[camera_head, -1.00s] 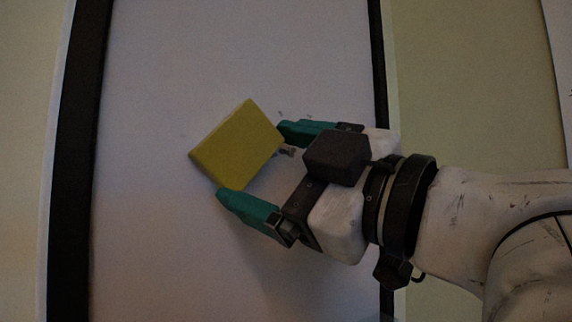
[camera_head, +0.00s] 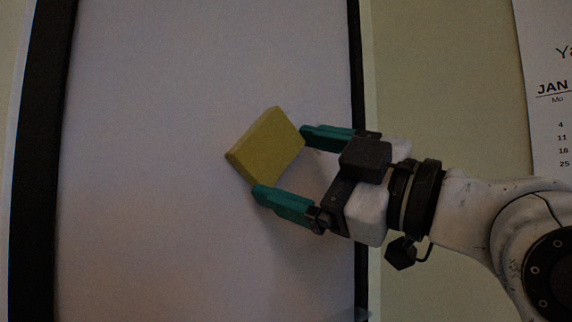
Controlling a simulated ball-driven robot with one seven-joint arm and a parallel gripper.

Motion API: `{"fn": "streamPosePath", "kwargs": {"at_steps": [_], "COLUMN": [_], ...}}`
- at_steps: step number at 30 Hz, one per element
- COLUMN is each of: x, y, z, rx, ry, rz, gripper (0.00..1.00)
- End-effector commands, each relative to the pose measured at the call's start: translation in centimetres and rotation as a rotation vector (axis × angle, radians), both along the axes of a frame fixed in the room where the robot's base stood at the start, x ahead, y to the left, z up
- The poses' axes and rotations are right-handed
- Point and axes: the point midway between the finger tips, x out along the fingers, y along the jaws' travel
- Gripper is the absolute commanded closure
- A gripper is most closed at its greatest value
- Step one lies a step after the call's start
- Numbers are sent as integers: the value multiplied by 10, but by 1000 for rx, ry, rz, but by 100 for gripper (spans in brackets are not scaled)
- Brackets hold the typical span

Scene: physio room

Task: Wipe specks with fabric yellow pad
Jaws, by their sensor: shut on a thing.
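The yellow fabric pad (camera_head: 266,146) is a flat block, tilted, in front of the pale board (camera_head: 140,120) in the head view. My gripper (camera_head: 280,165) comes in from the right, with one teal finger at the pad's upper right edge and the other at its lower edge. It is shut on the pad. I cannot tell for certain whether the pad touches the board. No specks show clearly on the visible part of the board; any behind the pad or fingers are hidden.
The board has a dark frame on its left side (camera_head: 38,160) and right side (camera_head: 358,90). A calendar page (camera_head: 548,100) hangs on the greenish wall at the right. The board is clear left of the pad and below it.

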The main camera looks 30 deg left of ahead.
Motion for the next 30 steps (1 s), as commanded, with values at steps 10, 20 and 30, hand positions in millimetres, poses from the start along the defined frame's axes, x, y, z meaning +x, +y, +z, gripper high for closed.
{"fn": "streamPosePath", "kwargs": {"at_steps": [10,20,30], "x": [15,39,51], "y": [-4,-16,-21], "z": [-2,-1,-1], "rx": [-3,-3,-2], "ry": [5,5,4], "rz": [-3,-3,-2], "gripper": [40,40,40]}}
